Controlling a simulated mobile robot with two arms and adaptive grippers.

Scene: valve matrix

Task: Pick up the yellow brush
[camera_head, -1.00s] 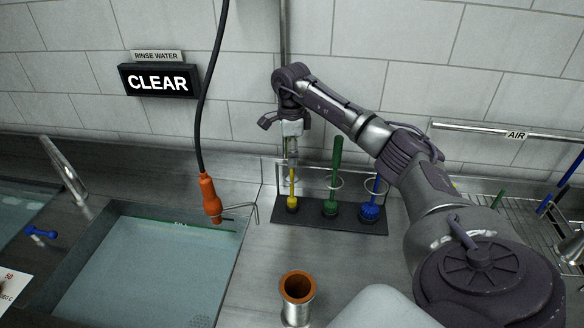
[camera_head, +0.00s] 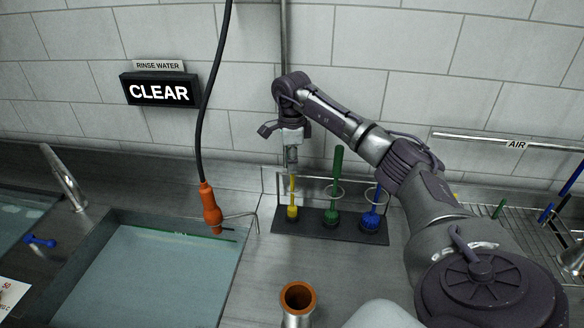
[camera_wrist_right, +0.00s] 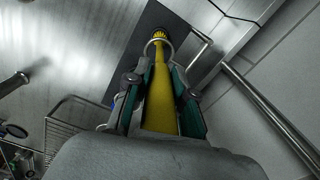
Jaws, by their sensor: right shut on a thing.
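The yellow brush (camera_head: 292,210) stands upright, head down, at the left end of the dark brush rack (camera_head: 350,234). My right gripper (camera_head: 292,160) is above it, pointing down, shut on the upper part of its handle. In the right wrist view the yellow handle (camera_wrist_right: 161,105) runs between the two fingers of the right gripper (camera_wrist_right: 158,82), with the bristle head at the far end by a wire ring. I cannot tell whether the head is clear of the rack base. My left gripper is not in view.
A green brush (camera_head: 332,212) and a blue brush (camera_head: 371,221) stand in the rack to the right. An orange-handled hanging sprayer (camera_head: 210,207) is at the left, over the sink edge. An orange-rimmed metal cup (camera_head: 298,298) stands in front.

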